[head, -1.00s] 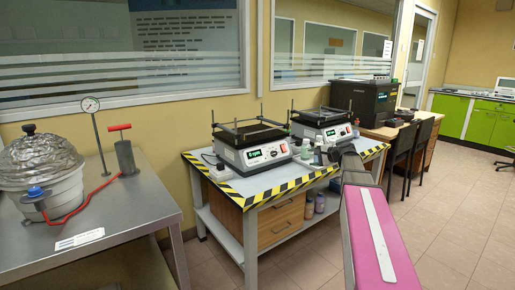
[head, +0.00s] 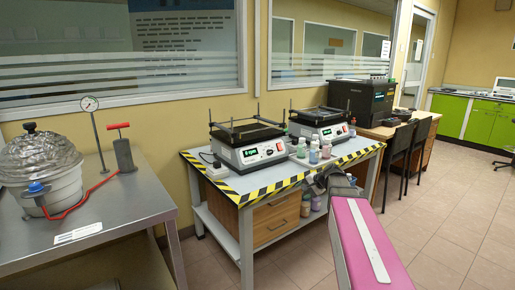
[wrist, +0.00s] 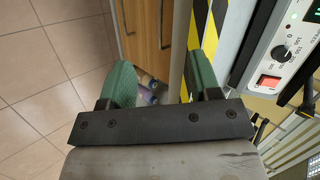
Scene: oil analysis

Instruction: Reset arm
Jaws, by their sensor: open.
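My gripper (wrist: 160,90) shows in the wrist view with its two green fingers apart and nothing between them. It hangs by the front edge of the table with the yellow-black striped border (head: 262,191). In the head view my pink arm link (head: 365,245) reaches up from the bottom right, and the gripper end is only partly visible near the table's right front side. Fine detail of the fingers is hidden there.
Two shaker machines (head: 247,143) (head: 320,122) stand on the striped table, with several small bottles (head: 314,150) beside them. More bottles (head: 310,205) are on the lower shelf. A metal table (head: 120,205) with a covered white vessel (head: 42,180) is at left.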

